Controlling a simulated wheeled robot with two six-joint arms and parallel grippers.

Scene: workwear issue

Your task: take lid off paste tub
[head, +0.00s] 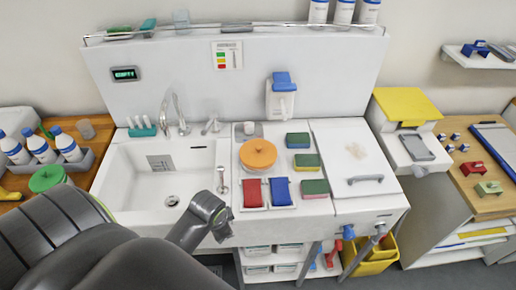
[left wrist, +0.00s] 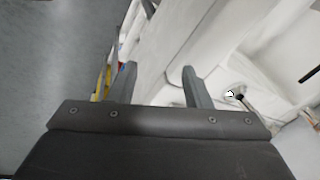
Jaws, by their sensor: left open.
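A round orange lid (head: 258,154) lies on the white counter right of the sink, seen from above; the tub under it is mostly hidden. A second round lid, green (head: 46,178), is at the far left, partly covered by my arm. I cannot tell from a label which one is the paste tub. My left arm reaches in front of the sink, its end below and left of the orange lid. In the left wrist view my left gripper (left wrist: 159,82) is open, with nothing between its fingers; neither lid shows there. My right gripper is not in view.
The sink (head: 137,158) lies left of the orange lid. Red (head: 252,193) and blue (head: 281,192) items lie just in front of it. Several sponges (head: 305,162) are to its right, beside a white board (head: 350,150). A tap (head: 177,115) stands behind the sink.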

